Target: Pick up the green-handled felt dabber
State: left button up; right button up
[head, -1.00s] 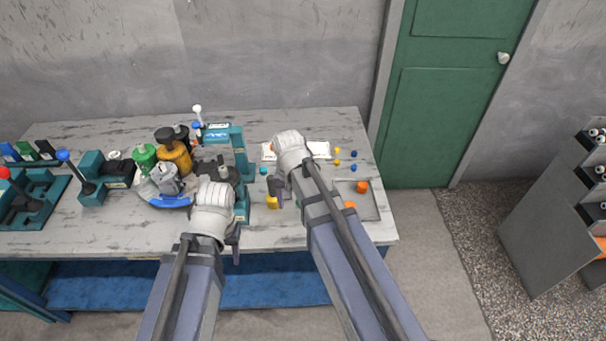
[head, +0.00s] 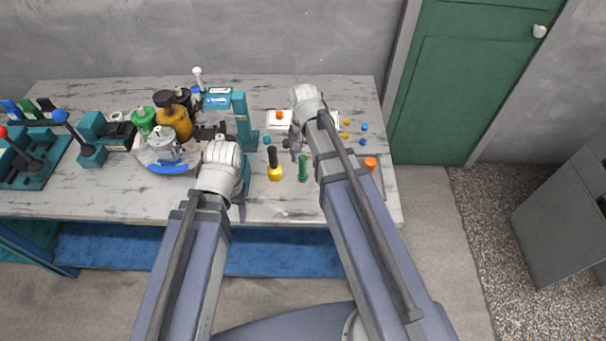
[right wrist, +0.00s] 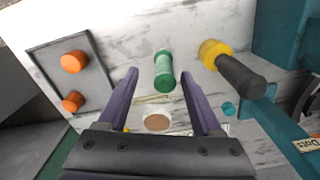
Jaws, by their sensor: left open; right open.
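A green cylinder (head: 303,168), which looks like the green dabber handle, stands on the table right of a yellow piece with a black handle (head: 275,165). It also shows in the right wrist view (right wrist: 164,72), between and beyond the open fingertips; any felt end is not clearly visible. My right gripper (head: 294,147) is open and empty, on the far side of the green cylinder in the head view; it shows large in the right wrist view (right wrist: 158,75). My left gripper (head: 241,198) is open near the table's front edge, left of the yellow piece, partly hidden by its wrist.
A grey tray (right wrist: 93,62) with orange cylinders lies beside the green cylinder. A round brown-topped white disc (right wrist: 156,122) is between my right fingers' bases. A teal stand (head: 243,120) and a grey motor assembly (head: 163,147) crowd the left. Small yellow and blue pieces lie back right.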

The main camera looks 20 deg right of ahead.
aim_at(303, 167)
jog(key=shift+w+a+f+b, duration=0.1)
jog(key=shift+w+f+b, duration=0.05)
jog(key=shift+f+b, duration=1.2)
jog(key=shift+w+a+f+b, duration=0.1)
jog(key=shift+w+f+b, duration=0.05)
jog(key=shift+f+b, duration=1.15)
jog(key=shift+r, duration=0.1)
grip_shut()
